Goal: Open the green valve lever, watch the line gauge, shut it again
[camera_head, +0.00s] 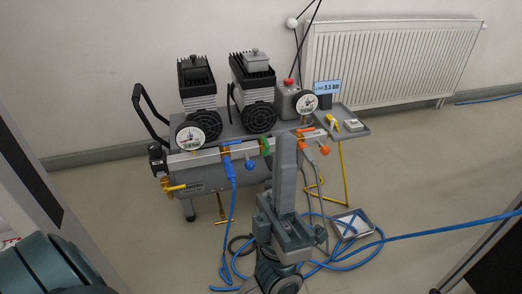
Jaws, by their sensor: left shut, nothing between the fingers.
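A round white dial gauge (305,103) is at the right end, beside a blue display (327,87) that seems to read "LINE 5.5 BAR". My right gripper is out of view.
The compressor tank (198,182) stands before the wall, with another gauge (190,135) at its left. A small side shelf (354,131) holds small items. Blue hose (420,233) lies across the floor near a grey tray (366,222). A radiator (395,60) is behind.

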